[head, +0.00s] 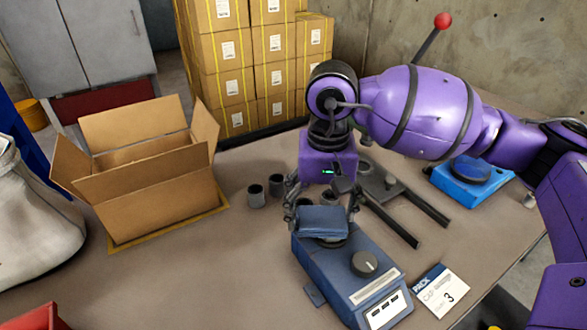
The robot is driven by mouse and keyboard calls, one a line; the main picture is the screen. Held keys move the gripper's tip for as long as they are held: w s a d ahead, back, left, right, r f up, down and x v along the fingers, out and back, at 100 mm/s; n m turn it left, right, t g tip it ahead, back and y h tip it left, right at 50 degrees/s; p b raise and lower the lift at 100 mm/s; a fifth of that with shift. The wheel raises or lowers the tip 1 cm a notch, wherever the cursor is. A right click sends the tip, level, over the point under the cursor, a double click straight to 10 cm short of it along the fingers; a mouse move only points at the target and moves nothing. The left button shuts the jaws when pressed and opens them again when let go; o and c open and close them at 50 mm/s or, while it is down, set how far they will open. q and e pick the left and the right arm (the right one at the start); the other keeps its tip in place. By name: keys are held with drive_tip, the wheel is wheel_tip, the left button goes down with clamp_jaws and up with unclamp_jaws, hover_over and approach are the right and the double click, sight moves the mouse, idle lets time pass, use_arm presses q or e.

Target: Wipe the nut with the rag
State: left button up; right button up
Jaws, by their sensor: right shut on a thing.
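My right gripper (321,207) points down over the back end of a blue benchtop device and is shut on a folded blue rag (323,222). The rag is held level at the device's top, over a dark round part that shows just below its front edge. I cannot tell whether the rag touches what lies under it. No nut can be made out for certain; one under the rag would be hidden. My left gripper is not in view.
The blue device (345,275) has a knob and a display. Behind the gripper lies a dark fixture with two bars (400,215). A white card (440,290) lies at right.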

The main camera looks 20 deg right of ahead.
sight(343, 215)
drive_tip(key=shift+s+d+b, duration=0.1)
drive_tip(key=shift+s+d, duration=0.25)
drive_tip(key=shift+d, duration=0.3)
drive_tip(key=shift+s+d+b, duration=0.1)
drive_tip(key=shift+s+d, duration=0.2)
drive_tip(key=shift+d, duration=0.4)
drive_tip(key=shift+s+d+b, duration=0.1)
drive_tip(key=shift+s+d, duration=0.25)
drive_tip(key=shift+d, duration=0.3)
drive_tip(key=shift+a, duration=0.1)
drive_tip(key=shift+w+a, duration=0.35)
drive_tip(key=shift+a, duration=0.3)
drive_tip(key=shift+w+a, duration=0.3)
drive_tip(key=shift+a, duration=0.3)
drive_tip(key=shift+w+a, duration=0.35)
drive_tip(key=shift+a, duration=0.3)
drive_tip(key=shift+s+d+b, duration=0.2)
drive_tip(key=shift+s+d, duration=0.15)
drive_tip(key=shift+d, duration=0.3)
drive_tip(key=shift+s+d+b, duration=0.2)
drive_tip(key=shift+s+d, duration=0.1)
drive_tip(key=shift+d, duration=0.4)
drive_tip(key=shift+s+d+b, duration=0.2)
drive_tip(key=shift+s+d, duration=0.15)
drive_tip(key=shift+d, duration=0.3)
drive_tip(key=shift+a, duration=0.1)
